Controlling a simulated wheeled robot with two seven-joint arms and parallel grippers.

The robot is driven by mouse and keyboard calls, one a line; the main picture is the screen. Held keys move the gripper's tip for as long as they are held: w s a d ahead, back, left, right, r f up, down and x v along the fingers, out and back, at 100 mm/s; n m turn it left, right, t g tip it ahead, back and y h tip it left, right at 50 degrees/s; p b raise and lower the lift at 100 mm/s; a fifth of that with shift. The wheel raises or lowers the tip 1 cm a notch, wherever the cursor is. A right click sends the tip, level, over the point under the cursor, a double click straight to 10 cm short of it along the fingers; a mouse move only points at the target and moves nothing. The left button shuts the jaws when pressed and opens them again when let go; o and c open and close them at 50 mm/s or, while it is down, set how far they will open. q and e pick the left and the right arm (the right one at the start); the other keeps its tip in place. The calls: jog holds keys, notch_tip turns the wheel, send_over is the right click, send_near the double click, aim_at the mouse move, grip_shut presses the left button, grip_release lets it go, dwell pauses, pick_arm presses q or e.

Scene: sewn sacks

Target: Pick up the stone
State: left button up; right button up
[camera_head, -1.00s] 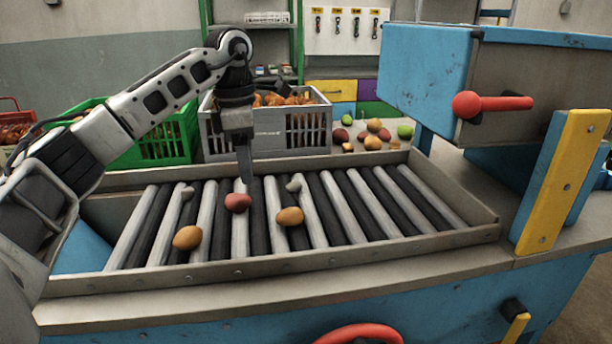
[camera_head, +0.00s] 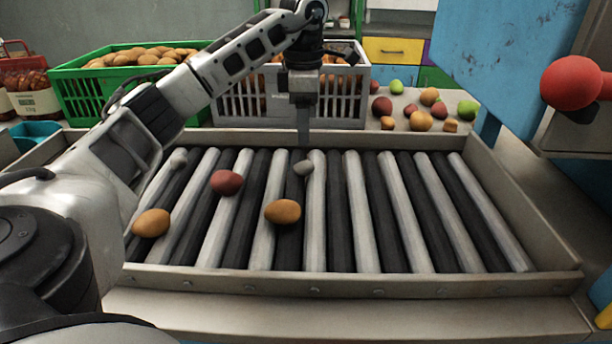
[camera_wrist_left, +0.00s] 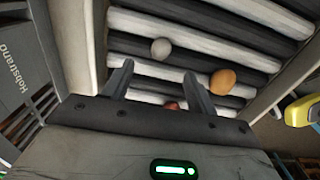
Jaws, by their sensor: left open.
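My left gripper (camera_head: 303,140) points down just behind the right-hand stone in the head view. In the left wrist view, the left gripper (camera_wrist_left: 160,82) is open and empty, with a grey stone (camera_wrist_left: 160,48) just beyond the fingertips, roughly in line with the gap. My right gripper is not in view.
Near the stones lie a red potato (camera_head: 226,182) and brown potatoes (camera_head: 282,211) (camera_head: 151,222). The roller bed's metal rim (camera_head: 350,284) surrounds them. A grey crate (camera_head: 240,105) and a green crate (camera_head: 85,95) stand behind. Rollers at the right are bare.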

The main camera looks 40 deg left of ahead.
aim_at(303, 163)
pick_arm(q)
notch_tip(303, 163, down, 9)
jog(key=shift+s+r, duration=0.15)
jog(key=c, duration=1.1)
